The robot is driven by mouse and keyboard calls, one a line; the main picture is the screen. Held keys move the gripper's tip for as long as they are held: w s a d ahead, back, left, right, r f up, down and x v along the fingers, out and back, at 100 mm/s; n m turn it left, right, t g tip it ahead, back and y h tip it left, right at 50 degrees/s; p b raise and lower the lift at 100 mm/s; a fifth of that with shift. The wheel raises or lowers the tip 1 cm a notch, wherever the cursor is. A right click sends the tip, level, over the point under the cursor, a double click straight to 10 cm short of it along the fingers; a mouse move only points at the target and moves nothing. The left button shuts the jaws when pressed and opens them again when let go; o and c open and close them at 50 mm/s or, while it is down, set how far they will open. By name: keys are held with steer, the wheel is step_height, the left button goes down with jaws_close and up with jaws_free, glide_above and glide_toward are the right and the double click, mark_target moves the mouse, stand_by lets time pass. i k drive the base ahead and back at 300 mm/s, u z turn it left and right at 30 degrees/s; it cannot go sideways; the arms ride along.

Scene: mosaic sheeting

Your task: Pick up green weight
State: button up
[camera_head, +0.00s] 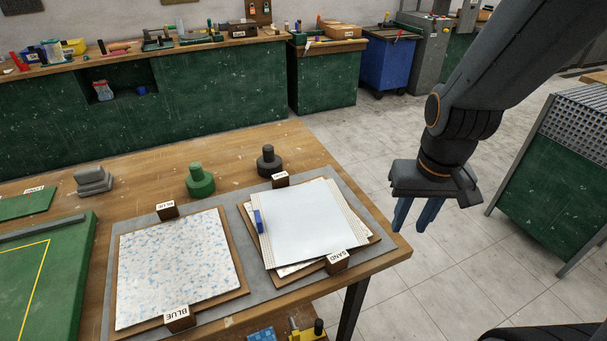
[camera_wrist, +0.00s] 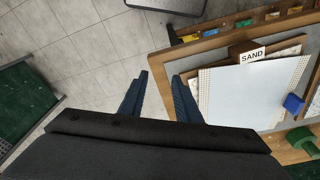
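The green weight (camera_head: 200,181), a round base with a knob on top, stands upright on the wooden table behind the speckled blue sheet. Part of it also shows at the right edge of the wrist view (camera_wrist: 303,141). My gripper (camera_head: 415,226) hangs beyond the table's right edge, above the floor, well to the right of the green weight. In the wrist view its two blue fingers (camera_wrist: 158,92) are apart with nothing between them. A dark weight (camera_head: 268,162) of similar shape stands to the right of the green one.
On a grey mat (camera_head: 256,299) lie the speckled sheet (camera_head: 175,267) and a stack under a pale sheet (camera_head: 314,222), with small labelled brown blocks and a blue piece (camera_head: 258,221). Grey blocks (camera_head: 93,181) and a green board (camera_head: 40,277) are at left.

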mark_target(200, 184)
steer(key=u, duration=0.25)
steer(key=k, duration=0.5)
steer(key=u, duration=0.95)
steer(key=i, duration=0.5)
